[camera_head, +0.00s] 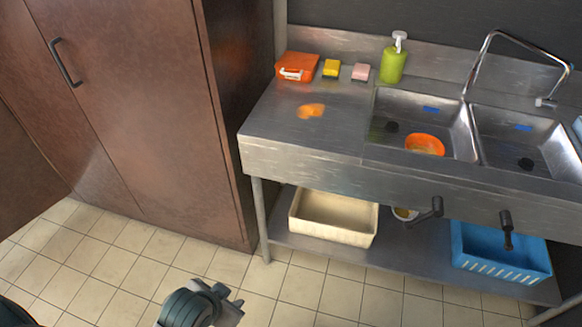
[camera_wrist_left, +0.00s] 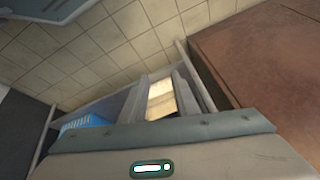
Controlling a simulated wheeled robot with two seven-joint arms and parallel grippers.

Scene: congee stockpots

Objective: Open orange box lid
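The orange box (camera_head: 297,64) stands on the left back corner of the steel sink counter, beside the tall brown cabinet. Its lid looks shut, and a white latch or handle shows on its front. My left gripper (camera_head: 229,298) is low in front of the counter, over the tiled floor, well away from the box and empty. In the left wrist view its two fingers (camera_wrist_left: 165,98) stand apart, with a cream bin seen through the gap. The orange box does not show in that view. My right gripper is not in view.
A yellow sponge (camera_head: 331,68), a pink sponge (camera_head: 361,72) and a green soap bottle (camera_head: 393,62) stand right of the box. An orange bowl (camera_head: 424,145) lies in the left sink. Below are a cream bin (camera_head: 333,222) and a blue basket (camera_head: 500,262). The brown cabinet (camera_head: 150,110) borders the counter's left.

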